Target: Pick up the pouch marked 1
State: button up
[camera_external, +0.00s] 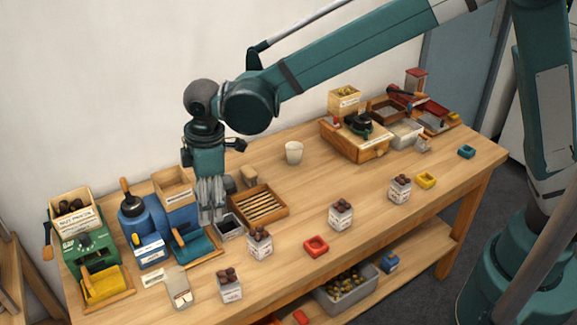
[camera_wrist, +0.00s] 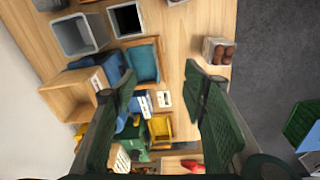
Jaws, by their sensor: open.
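Several white pouches filled with brown chestnuts stand in a loose row along the table: one at front left (camera_external: 230,290), one right of my gripper (camera_external: 260,247), one mid-table (camera_external: 340,218) and one further right (camera_external: 400,191). The print on them is too small to tell which is marked 1. My gripper (camera_external: 208,218) points down, open and empty, above the table near a small dark bin (camera_external: 230,231). In the wrist view my gripper (camera_wrist: 160,80) has its fingers wide apart with no pouch between them. One pouch (camera_wrist: 212,48) shows right of the fingers.
A blue machine with a teal tray (camera_external: 196,248) and a green machine with a yellow tray (camera_external: 106,285) stand at left. A slatted wooden tray (camera_external: 262,206) lies behind the pouches. A red dish (camera_external: 316,246) and a white cup (camera_external: 294,152) are mid-table.

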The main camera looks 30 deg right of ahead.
aim_at(173, 274)
jog(key=s+a+f+n, duration=0.1)
jog(key=s+a+f, duration=0.1)
jog(key=a, duration=0.3)
jog(key=s+a+f+n+p, duration=0.1)
jog(key=s+a+f, duration=0.2)
jog(key=a, duration=0.1)
jog(key=s+a+f+n+h+p, duration=0.1)
jog(key=s+a+f, duration=0.2)
jog(key=a, duration=0.2)
jog(key=shift+s+a+g, duration=0.3)
jog(key=shift+a+g, duration=0.05)
jog(key=shift+g, duration=0.05)
jog(key=shift+f, duration=1.25)
jog(key=shift+f, duration=0.1)
jog(key=shift+d+f, duration=0.1)
jog(key=shift+f, duration=2.4)
jog(key=shift+c, duration=0.5)
jog(key=c, duration=0.9)
